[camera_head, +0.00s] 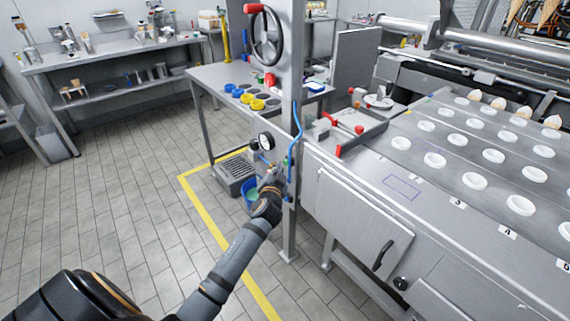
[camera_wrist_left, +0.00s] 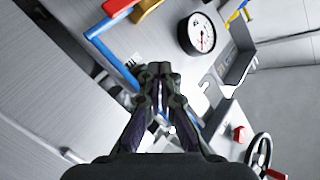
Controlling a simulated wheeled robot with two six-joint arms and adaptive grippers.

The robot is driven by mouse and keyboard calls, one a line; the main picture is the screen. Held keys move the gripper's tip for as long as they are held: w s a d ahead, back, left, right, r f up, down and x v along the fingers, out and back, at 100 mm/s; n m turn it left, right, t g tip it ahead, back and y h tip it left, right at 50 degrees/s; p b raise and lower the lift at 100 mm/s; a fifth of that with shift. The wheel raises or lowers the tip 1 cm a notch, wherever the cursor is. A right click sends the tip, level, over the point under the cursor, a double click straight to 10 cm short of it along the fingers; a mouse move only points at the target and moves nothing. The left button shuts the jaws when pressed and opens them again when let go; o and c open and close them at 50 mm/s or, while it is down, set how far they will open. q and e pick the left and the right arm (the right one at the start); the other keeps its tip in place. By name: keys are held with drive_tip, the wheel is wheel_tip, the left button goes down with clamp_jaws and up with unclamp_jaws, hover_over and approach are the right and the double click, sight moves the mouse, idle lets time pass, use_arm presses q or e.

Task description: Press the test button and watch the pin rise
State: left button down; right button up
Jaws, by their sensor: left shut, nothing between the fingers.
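My left gripper (camera_head: 270,182) reaches to the small panel on the steel post, below the pressure gauge (camera_head: 266,141). In the left wrist view the gripper (camera_wrist_left: 160,70) is shut and empty, its fingertips together in front of the light metal panel. The round white gauge (camera_wrist_left: 201,34) shows beyond the tips to the upper right. A blue hose (camera_wrist_left: 110,50) runs at the upper left. I cannot make out the test button or the pin; the fingers may cover them. Whether the fingertips touch the panel is not clear. My right gripper is out of view.
The post carries a handwheel (camera_head: 267,38) with a red knob. A blue bucket (camera_head: 249,187) stands low behind my gripper. The machine's cabinet door (camera_head: 350,215) is close on the right. The tiled floor to the left is open, marked with a yellow line (camera_head: 215,223).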

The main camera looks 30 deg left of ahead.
use_arm(q)
drive_tip(key=shift+w+d, duration=0.1)
drive_tip(key=shift+w, duration=0.15)
drive_tip(key=shift+w+d, duration=0.15)
drive_tip(key=shift+w, duration=0.3)
idle(1.6)
idle(0.6)
drive_tip(key=shift+s+a, duration=0.35)
drive_tip(key=shift+s, duration=0.55)
drive_tip(key=shift+s+a+p, duration=0.1)
drive_tip(key=shift+s+a, duration=0.2)
drive_tip(key=shift+s, duration=0.45)
drive_tip(key=shift+s+a+p, duration=0.1)
drive_tip(key=shift+s+a, duration=0.25)
drive_tip(key=shift+s, duration=0.45)
drive_tip(key=shift+s+a+p, duration=0.1)
drive_tip(key=shift+s+a, duration=0.2)
drive_tip(key=shift+s, duration=0.45)
